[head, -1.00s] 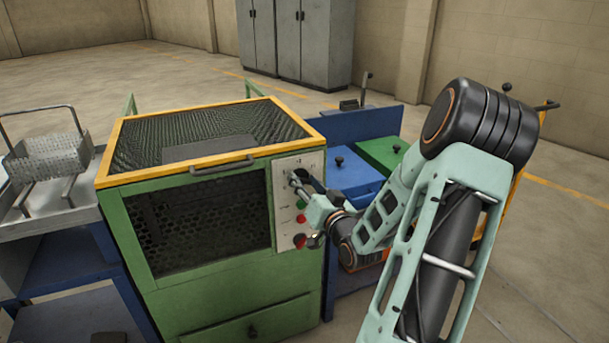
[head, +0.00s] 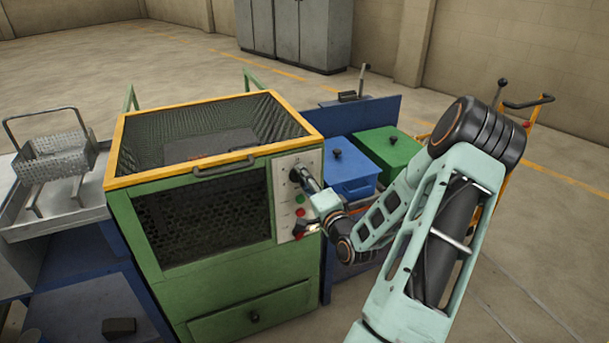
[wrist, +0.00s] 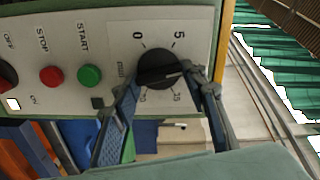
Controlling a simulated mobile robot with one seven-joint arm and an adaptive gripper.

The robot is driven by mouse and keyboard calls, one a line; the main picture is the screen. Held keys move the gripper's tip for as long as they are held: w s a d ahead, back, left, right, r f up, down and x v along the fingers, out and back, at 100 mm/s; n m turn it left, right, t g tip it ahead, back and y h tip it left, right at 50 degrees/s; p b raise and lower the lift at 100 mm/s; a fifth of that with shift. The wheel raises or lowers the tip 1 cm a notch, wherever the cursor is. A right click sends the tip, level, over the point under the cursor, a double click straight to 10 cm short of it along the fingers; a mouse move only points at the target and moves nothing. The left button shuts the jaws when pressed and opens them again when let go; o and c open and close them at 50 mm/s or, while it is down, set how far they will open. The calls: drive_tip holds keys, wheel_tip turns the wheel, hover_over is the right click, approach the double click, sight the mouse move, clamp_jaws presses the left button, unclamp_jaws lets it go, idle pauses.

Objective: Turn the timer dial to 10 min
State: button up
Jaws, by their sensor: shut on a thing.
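The timer dial (wrist: 160,70) is a round black knob on the pale control panel (wrist: 118,50) of the green furnace (head: 230,290). In the wrist view, 0 and 5 are printed above the dial and two more numbers, partly blurred, sit below it. A pale mark on the knob seems to face right, between 5 and the lower right number; the exact setting is unclear. My gripper (wrist: 168,78) is shut on the dial, one finger on each side. In the head view, my gripper (head: 303,180) reaches the panel from the right and covers most of the dial.
A green START button (wrist: 89,75), a red STOP button (wrist: 51,76) and a red-and-black switch (wrist: 6,75) share the panel. Blue (head: 350,180) and green (head: 392,152) lidded bins stand right of the furnace. A perforated basket (head: 55,160) sits at left.

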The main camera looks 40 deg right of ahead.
drive_tip(key=shift+m+p, duration=0.6)
drive_tip(key=shift+m, duration=0.7)
drive_tip(key=shift+f, duration=0.1)
drive_tip(key=o, duration=1.2)
drive_tip(key=shift+c, duration=0.2)
drive_tip(key=v, duration=1.2)
